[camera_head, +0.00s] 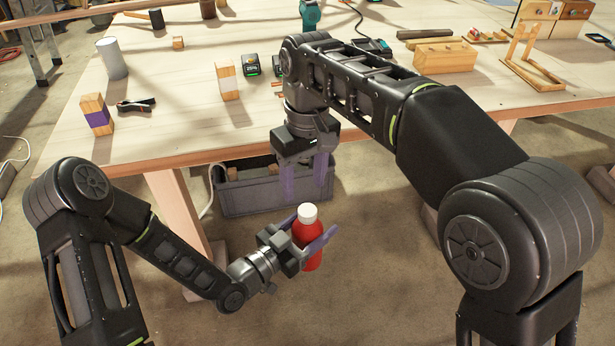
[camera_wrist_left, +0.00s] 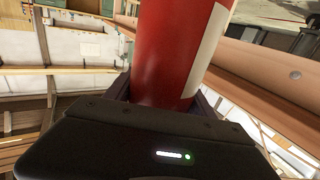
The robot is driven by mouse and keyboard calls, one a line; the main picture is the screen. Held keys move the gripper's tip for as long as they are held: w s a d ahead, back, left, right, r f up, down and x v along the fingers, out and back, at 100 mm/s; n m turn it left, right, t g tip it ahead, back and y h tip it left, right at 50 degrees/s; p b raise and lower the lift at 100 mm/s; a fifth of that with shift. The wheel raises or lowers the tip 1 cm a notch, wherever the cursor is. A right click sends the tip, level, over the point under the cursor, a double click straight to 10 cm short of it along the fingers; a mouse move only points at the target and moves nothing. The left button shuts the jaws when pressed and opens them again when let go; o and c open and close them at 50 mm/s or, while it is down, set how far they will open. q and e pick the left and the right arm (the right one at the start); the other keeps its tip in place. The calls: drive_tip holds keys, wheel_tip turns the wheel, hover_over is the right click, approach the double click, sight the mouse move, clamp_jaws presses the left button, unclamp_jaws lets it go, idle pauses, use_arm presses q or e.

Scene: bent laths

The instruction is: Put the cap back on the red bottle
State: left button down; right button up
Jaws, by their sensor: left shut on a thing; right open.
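The red bottle (camera_head: 311,240) is upright in the air in front of the table, in my left gripper (camera_head: 316,240). In the left wrist view the red bottle (camera_wrist_left: 176,50) fills the upper middle, with a pale label on its right side; its top is out of that view. A white cap (camera_head: 308,213) shows on top of the bottle in the head view; I cannot tell how firmly it sits. My left gripper is shut around the bottle's body. My right gripper (camera_head: 306,182) is open and empty, fingers pointing down, just above the white cap.
A grey crate (camera_head: 250,199) with wooden pieces stands behind, under the wooden table (camera_head: 190,110). On the table are a grey cylinder (camera_head: 112,58), striped blocks (camera_head: 97,113), a wooden block (camera_head: 445,57) and a small wooden frame (camera_head: 530,60). The table edge lies behind both grippers.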

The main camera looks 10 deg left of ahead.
sight(308, 210)
drive_tip(key=n, duration=0.4)
drive_tip(key=shift+w+d+n, duration=0.2)
drive_tip(key=shift+d+n, duration=0.05)
drive_tip(key=shift+n, duration=0.15)
drive_tip(key=n, duration=0.4)
drive_tip(key=shift+d, duration=0.1)
drive_tip(key=shift+f, duration=0.1)
drive_tip(key=shift+f, duration=3.9)
clamp_jaws()
